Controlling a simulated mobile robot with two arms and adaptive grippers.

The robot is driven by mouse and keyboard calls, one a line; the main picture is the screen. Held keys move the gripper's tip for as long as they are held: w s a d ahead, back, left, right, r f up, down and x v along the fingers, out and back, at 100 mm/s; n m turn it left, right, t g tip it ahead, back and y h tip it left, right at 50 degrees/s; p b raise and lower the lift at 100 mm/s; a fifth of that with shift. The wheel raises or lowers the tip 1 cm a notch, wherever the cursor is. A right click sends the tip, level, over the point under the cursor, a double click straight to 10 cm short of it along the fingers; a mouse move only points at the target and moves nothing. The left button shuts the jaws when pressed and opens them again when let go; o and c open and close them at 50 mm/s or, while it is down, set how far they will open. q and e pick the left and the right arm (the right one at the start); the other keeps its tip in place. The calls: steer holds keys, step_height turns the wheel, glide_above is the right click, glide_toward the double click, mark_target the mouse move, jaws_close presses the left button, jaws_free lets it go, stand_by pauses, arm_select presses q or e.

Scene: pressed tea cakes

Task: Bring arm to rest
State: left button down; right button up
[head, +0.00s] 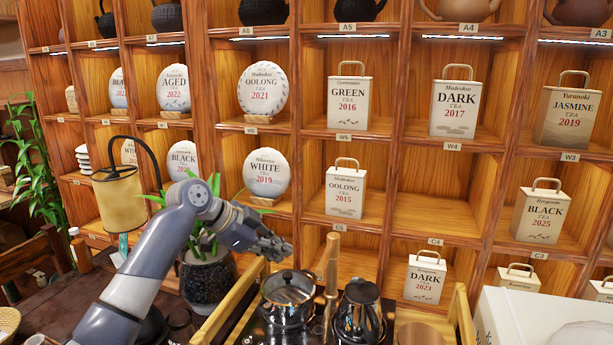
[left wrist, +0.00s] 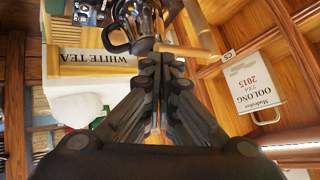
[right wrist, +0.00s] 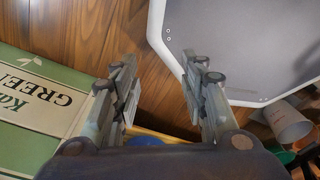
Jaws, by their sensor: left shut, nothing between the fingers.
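My left arm reaches in from the left in the head view. Its gripper (head: 284,248) is raised in front of the shelf, above and behind a glass-lidded pot (head: 288,297). In the left wrist view the left gripper (left wrist: 162,62) has its fingers together with nothing between them. My right gripper does not show in the head view. In the right wrist view the right gripper (right wrist: 150,68) has its fingers apart and empty, above a brown wooden floor (right wrist: 120,25).
A wooden shelf (head: 394,130) with tea cakes and tea tins stands behind. A dark kettle (head: 360,312) and a wooden post (head: 332,265) are close to the left gripper. A potted plant (head: 207,280) is beside the left arm. A green box (right wrist: 45,105) is beside the right gripper.

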arm_select(q)
steer(key=s+a+f+n+y, duration=0.1)
steer(key=s+f+n+y, duration=0.15)
steer(key=s+f, duration=0.85)
steer(key=s+f+n+y, duration=0.1)
steer(key=s+f+n, duration=0.3)
steer(key=s+f, duration=0.75)
steer(key=s+a+f+n+y, duration=0.2)
steer(key=s+a+f+n, duration=0.3)
steer(key=s, duration=0.6)
steer(key=s+a+f+n+y, duration=0.2)
steer(key=s+a+n+y, duration=0.15)
steer(key=s+a, duration=0.55)
step_height(320, 180, down, 26)
steer(key=s+d+g+h, duration=0.1)
steer(key=s+d+g, duration=0.1)
steer(key=s+a+f+g, duration=0.1)
steer(key=s+a+f, duration=0.2)
steer(key=s+f, duration=1.3)
steer(key=shift+s+a, duration=0.2)
steer(key=shift+s, duration=0.4)
arm_select(e)
steer(key=shift+w+d, duration=0.25)
steer(key=shift+d, duration=0.35)
steer(key=shift+w+d, duration=0.2)
steer(key=shift+d, duration=0.35)
